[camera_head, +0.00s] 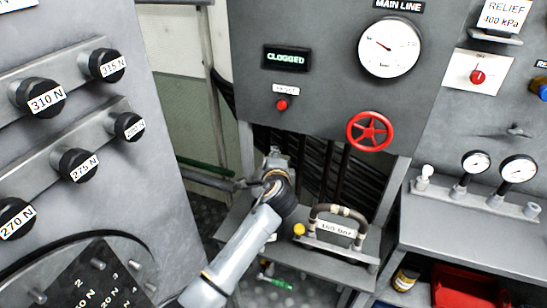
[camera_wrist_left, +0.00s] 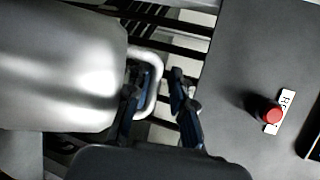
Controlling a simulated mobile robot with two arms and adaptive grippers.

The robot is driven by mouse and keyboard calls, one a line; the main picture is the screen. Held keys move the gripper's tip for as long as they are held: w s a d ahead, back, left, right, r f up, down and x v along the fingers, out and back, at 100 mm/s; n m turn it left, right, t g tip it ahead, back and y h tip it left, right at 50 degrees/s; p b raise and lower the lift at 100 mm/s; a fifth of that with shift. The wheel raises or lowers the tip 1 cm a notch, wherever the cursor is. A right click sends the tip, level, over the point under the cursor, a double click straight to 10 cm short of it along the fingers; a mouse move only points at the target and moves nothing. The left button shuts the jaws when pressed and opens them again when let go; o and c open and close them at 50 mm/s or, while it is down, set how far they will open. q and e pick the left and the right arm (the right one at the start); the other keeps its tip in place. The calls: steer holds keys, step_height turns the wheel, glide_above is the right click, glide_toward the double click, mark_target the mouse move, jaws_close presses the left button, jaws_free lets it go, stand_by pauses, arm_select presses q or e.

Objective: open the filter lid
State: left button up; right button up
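My left arm comes up from the bottom of the head view, and its gripper (camera_head: 275,163) is in front of the dark gap below the display panel. In the left wrist view this gripper (camera_wrist_left: 156,92) has its two dark fingers apart. A pale looped handle (camera_wrist_left: 152,80) shows between and beyond the fingers; I cannot tell whether they touch it. A big smooth silver body (camera_wrist_left: 60,65), perhaps the filter or its lid, fills the left of that view next to the handle. In the head view the arm hides this area. My right gripper is not in view.
The panel holds a CLOGGED display (camera_head: 286,58), a red reset button (camera_head: 282,104), also in the wrist view (camera_wrist_left: 270,112), a gauge (camera_head: 389,47) and a red handwheel (camera_head: 370,131). A hose handle marked 100 bar (camera_head: 338,228) stands right of my arm. Labelled knobs (camera_head: 44,97) are left.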

arm_select(q)
steer(key=shift+f, duration=0.2)
steer(key=shift+s+d, duration=0.2)
steer(key=shift+s, duration=0.6)
steer(key=a+v, duration=0.1)
steer(key=v, duration=0.9)
steer(key=shift+s+d+r, duration=0.2)
steer(key=shift+d+r, duration=0.2)
steer(key=shift+r, duration=0.05)
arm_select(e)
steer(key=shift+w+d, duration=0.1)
